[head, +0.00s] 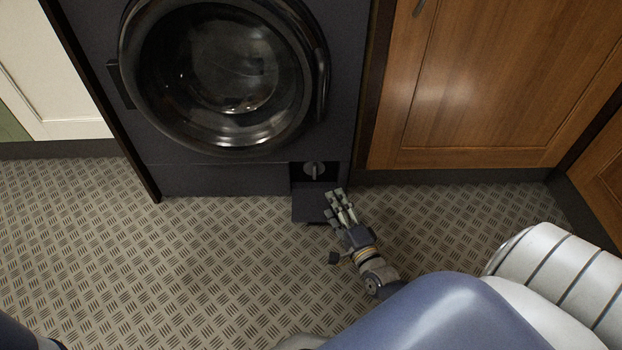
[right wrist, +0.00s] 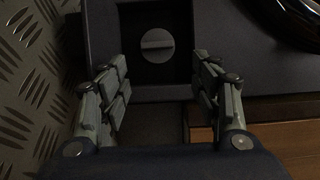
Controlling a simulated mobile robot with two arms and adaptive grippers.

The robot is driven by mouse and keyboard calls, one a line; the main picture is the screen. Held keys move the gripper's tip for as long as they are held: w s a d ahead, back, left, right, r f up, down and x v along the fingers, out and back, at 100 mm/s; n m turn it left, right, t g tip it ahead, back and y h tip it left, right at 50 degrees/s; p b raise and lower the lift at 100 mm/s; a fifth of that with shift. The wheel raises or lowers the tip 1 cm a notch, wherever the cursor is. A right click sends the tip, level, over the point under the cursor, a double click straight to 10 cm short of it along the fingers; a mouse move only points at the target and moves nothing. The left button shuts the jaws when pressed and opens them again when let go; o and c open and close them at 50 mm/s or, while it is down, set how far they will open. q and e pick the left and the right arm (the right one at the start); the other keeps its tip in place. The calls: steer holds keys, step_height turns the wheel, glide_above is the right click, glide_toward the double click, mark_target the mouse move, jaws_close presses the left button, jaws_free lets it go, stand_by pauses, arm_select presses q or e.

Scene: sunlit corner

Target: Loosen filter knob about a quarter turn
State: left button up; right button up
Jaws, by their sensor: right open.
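The filter knob (head: 314,169) is a round grey knob with a raised grip bar, set in a dark recess low on the right of the washing machine's front. In the right wrist view the knob (right wrist: 157,45) shows face on, its bar level across the picture. The small filter flap (head: 311,206) is folded down below the recess. My right gripper (head: 338,194) is open and empty, in front of the recess and apart from the knob. In the right wrist view its two fingers (right wrist: 162,83) stand either side of the line to the knob. My left gripper is out of view.
The dark washing machine (head: 228,178) has its round glass door (head: 222,70) shut above the recess. Wooden cabinets (head: 490,90) stand at the right, and a white cabinet (head: 50,70) at the left. The patterned metal floor (head: 190,270) is clear.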

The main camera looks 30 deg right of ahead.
mark_target(315, 174)
steer(key=shift+w+d+f, duration=0.1)
steer(key=shift+w+f, duration=0.2)
steer(key=shift+f, duration=0.05)
steer(key=w+b, duration=0.2)
steer(key=w, duration=0.1)
steer(key=w+d+b, duration=0.1)
steer(key=w+b, duration=0.1)
steer(key=w, duration=0.2)
steer(key=w+b, duration=0.2)
steer(key=w, duration=0.1)
steer(key=shift+w+d, duration=0.25)
steer(key=shift+d, duration=0.05)
steer(key=shift+w+d, duration=0.1)
steer(key=shift+w, duration=0.5)
steer(key=shift+r, duration=0.1)
steer(key=shift+c, duration=0.5)
steer(key=c, duration=0.7)
